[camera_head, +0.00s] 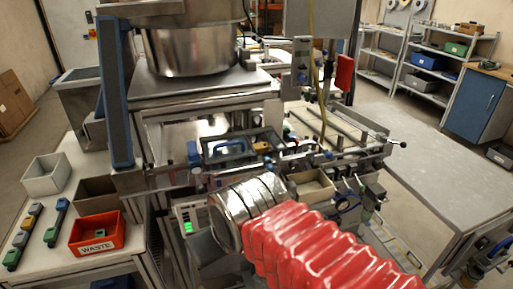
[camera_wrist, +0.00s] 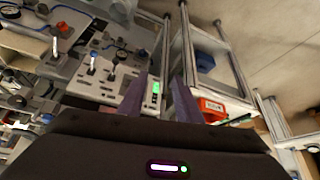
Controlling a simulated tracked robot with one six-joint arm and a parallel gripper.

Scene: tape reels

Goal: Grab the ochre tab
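A small ochre piece (camera_head: 260,147) shows in the head view on the machine's middle deck, right of a blue handle; it is too small to tell whether it is a tab. Ochre parts also show on a tool (camera_head: 35,209) on the left table. In the wrist view no ochre tab can be made out clearly. My gripper (camera_wrist: 157,97) shows there as two dark purple fingers with a gap between them, open and empty. A green-lit panel (camera_wrist: 155,88) shows in the gap, beyond the fingers. In the head view my red-sleeved arm hides part of the machine.
An orange WASTE bin (camera_head: 97,233) stands on the left table with grey bins (camera_head: 47,175) behind it. A big steel bowl (camera_head: 193,40) sits above the machine. A bare grey table (camera_head: 455,165) is at right. Metal rails (camera_wrist: 187,60) run close beyond my fingers.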

